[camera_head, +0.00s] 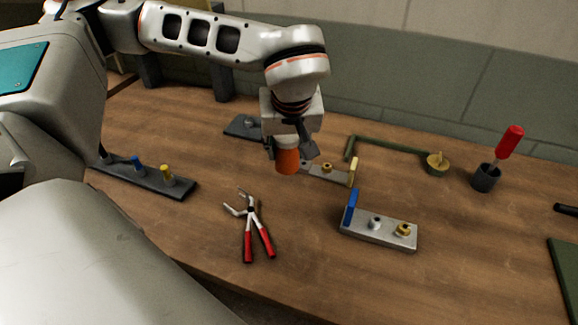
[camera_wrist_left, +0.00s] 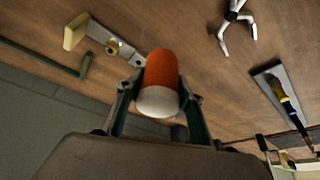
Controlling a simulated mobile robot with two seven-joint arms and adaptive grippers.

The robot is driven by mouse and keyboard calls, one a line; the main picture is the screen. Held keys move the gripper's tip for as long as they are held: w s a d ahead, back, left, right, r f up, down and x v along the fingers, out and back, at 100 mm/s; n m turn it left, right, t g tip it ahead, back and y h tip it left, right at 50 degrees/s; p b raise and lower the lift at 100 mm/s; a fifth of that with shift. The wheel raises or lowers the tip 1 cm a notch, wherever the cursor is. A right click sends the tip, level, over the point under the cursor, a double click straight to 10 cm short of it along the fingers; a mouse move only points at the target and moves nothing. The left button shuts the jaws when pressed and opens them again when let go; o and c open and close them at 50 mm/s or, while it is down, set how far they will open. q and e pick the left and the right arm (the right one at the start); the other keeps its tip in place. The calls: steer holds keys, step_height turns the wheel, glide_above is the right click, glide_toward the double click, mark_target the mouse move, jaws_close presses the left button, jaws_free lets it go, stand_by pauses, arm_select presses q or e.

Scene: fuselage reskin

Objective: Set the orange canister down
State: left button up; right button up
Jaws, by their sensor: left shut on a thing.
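The orange canister (camera_head: 287,161) hangs below my left gripper (camera_head: 289,148) in the head view, over the middle of the wooden table (camera_head: 310,222). In the left wrist view the canister (camera_wrist_left: 163,72) shows an orange side and a pale end. The fingers of the left gripper (camera_wrist_left: 160,98) are shut on it from both sides. Whether the canister touches the table cannot be told for sure. My right gripper is in neither view.
Pliers with red handles (camera_head: 252,225) lie in front of the canister. A grey block with a blue end (camera_head: 378,229) and one with a yellow end (camera_head: 331,173) lie to the right. A dark rack (camera_head: 145,178) is at left. A red-handled tool stands in a cup (camera_head: 486,177).

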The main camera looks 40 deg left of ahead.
mark_target(287, 166)
arm_select(q)
steer(key=shift+f+b, duration=0.4)
steer(key=shift+f, duration=1.95)
steer(key=shift+f, duration=0.15)
steer(key=o, duration=1.2)
